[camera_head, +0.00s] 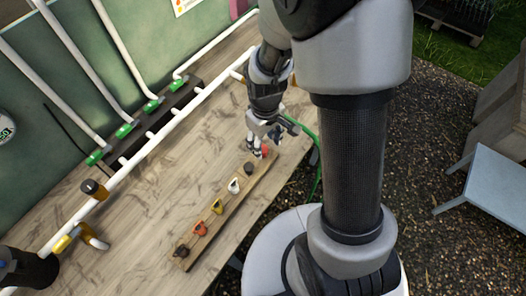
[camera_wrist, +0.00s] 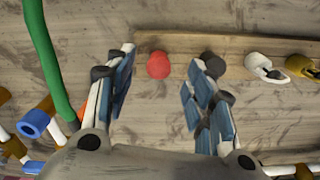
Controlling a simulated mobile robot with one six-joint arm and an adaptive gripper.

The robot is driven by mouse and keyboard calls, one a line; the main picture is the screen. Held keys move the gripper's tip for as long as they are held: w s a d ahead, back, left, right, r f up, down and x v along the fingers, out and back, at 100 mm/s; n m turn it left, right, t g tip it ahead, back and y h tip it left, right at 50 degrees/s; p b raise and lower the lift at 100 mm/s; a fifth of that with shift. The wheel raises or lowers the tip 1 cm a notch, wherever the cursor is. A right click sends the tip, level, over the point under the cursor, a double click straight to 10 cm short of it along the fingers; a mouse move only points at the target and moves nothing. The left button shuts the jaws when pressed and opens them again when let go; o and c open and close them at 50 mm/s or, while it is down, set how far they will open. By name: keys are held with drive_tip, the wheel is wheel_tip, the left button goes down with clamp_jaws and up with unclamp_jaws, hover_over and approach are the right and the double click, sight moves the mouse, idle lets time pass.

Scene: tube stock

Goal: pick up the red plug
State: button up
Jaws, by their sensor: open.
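The red plug (camera_wrist: 158,65) sits at the end of a wooden strip in the wrist view, ahead of and between the two fingers. In the head view the red plug (camera_head: 264,152) shows at the strip's far end, partly hidden by my gripper. My gripper (camera_head: 257,147) is just above and beside it. In the wrist view my gripper (camera_wrist: 155,85) is open, with blue-padded fingers spread apart and nothing between the pads. Whether a fingertip touches the plug, I cannot tell.
The wooden strip (camera_head: 216,234) also holds a dark plug (camera_head: 249,169), a white one (camera_head: 234,186) and several others. The dark plug (camera_wrist: 213,64) lies close to the right finger. A green hose (camera_wrist: 48,60) runs at the left. White pipes (camera_head: 150,146) stand behind on the table.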

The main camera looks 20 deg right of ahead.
drive_tip(key=f, duration=0.1)
drive_tip(key=f+b, duration=0.1)
drive_tip(key=f, duration=0.1)
drive_tip(key=f+b, duration=0.1)
drive_tip(key=f, duration=0.1)
drive_tip(key=shift+w+a+f, duration=0.15)
drive_tip(key=shift+w+f, duration=0.05)
drive_tip(key=shift+w, duration=0.1)
drive_tip(key=shift+r, duration=0.1)
drive_tip(key=shift+c, duration=0.5)
drive_tip(key=c, duration=0.8)
wheel_tip(320, 180, up, 20)
drive_tip(key=p, duration=0.6)
drive_tip(key=shift+r+p, duration=2.15)
drive_tip(key=shift+r, duration=0.35)
